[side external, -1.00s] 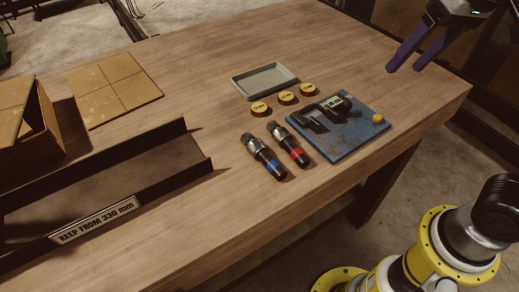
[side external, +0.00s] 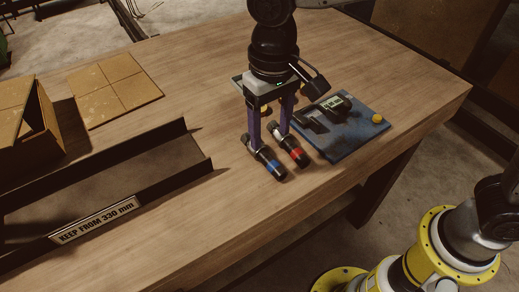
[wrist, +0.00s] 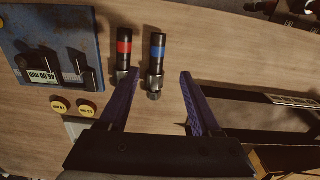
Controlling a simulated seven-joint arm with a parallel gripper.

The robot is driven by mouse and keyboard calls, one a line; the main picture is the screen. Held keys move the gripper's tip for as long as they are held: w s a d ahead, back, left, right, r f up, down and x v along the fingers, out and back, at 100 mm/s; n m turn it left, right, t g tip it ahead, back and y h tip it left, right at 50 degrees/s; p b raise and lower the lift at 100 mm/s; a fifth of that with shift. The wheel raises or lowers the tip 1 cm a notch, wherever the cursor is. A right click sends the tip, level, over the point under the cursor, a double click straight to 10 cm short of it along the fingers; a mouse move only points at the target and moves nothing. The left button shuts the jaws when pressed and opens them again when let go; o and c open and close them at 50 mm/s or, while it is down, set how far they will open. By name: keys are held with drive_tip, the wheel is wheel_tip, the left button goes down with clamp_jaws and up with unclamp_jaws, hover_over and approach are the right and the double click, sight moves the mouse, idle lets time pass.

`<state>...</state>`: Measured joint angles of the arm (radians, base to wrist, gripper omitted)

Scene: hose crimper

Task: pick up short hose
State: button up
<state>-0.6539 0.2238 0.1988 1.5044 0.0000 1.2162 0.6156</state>
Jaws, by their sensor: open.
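Two short black hoses with metal end fittings lie side by side on the table. One has a blue band (side external: 271,164), also in the wrist view (wrist: 157,55); the other has a red band (side external: 294,153), also in the wrist view (wrist: 123,48). They look about equally long; I cannot tell which is the shorter. My gripper (side external: 268,138) points down over their fitting ends, open and empty. In the wrist view its purple fingers (wrist: 160,72) stand either side of the blue-banded hose, with the red-banded hose beside the left finger. Contact cannot be told.
A blue plate (side external: 352,138) carries a measuring gauge (side external: 335,102) close right of the hoses. Round yellow-labelled discs (wrist: 72,107) and a grey tray (wrist: 75,128) lie nearby, partly hidden. A dark trough (side external: 110,185) labelled "KEEP FROM 330 mm" is at left. The front table is clear.

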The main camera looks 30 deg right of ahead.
sight(270, 159)
drive_tip(key=f, duration=0.9)
drive_tip(key=shift+w+d, duration=0.15)
drive_tip(key=shift+d, duration=0.1)
drive_tip(key=shift+r, duration=0.1)
clamp_jaws()
